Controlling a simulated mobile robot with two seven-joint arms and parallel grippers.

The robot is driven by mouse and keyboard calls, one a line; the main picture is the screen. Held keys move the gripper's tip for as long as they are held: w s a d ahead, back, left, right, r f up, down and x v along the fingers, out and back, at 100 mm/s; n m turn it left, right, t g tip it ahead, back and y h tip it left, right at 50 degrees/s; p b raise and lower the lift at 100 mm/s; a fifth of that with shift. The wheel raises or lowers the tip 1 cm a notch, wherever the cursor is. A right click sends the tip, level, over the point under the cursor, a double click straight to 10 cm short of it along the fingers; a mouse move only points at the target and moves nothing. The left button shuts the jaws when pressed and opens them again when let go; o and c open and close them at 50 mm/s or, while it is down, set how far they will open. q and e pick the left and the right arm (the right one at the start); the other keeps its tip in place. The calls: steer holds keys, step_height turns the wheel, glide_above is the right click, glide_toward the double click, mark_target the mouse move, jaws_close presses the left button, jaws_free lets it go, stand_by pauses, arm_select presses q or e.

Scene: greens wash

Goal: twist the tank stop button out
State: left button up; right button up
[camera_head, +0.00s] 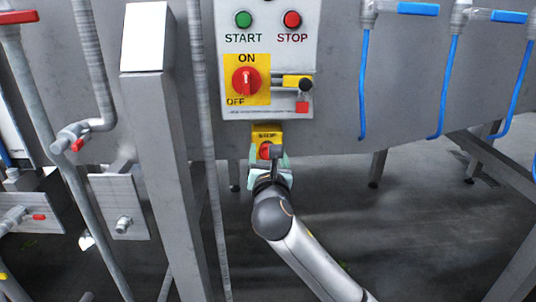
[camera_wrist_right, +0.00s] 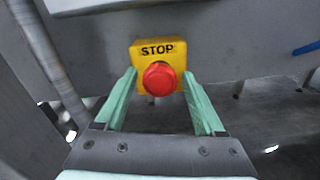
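The tank stop button is a red mushroom knob (camera_wrist_right: 159,79) on a yellow box marked STOP (camera_wrist_right: 174,48), below the control panel. In the head view the yellow box (camera_head: 266,130) shows above my right gripper, and the red knob (camera_head: 265,151) is partly covered by it. My right gripper (camera_wrist_right: 159,85) is open, with its two pale green fingers on either side of the red knob. Gaps show between the fingers and the knob, and I see no contact. In the head view my right gripper (camera_head: 267,158) points up at the box. My left gripper is not in view.
The grey control panel (camera_head: 309,60) above carries a green START button (camera_head: 243,19), a red STOP button (camera_head: 292,19) and a red ON/OFF rotary switch (camera_head: 246,81). A vertical pipe (camera_head: 205,130) and a broad grey post (camera_head: 160,140) stand left. Blue hoses (camera_head: 364,90) hang right.

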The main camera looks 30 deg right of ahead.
jaws_close()
stand_by(0.3)
arm_select(q)
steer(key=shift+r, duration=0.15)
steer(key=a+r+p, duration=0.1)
steer(key=p, duration=0.1)
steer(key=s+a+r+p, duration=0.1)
steer(key=p, duration=0.1)
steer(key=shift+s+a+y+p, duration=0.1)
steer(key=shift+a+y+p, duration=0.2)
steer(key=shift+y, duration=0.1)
arm_select(e)
steer(key=m, duration=0.7)
steer(key=shift+m, duration=0.4)
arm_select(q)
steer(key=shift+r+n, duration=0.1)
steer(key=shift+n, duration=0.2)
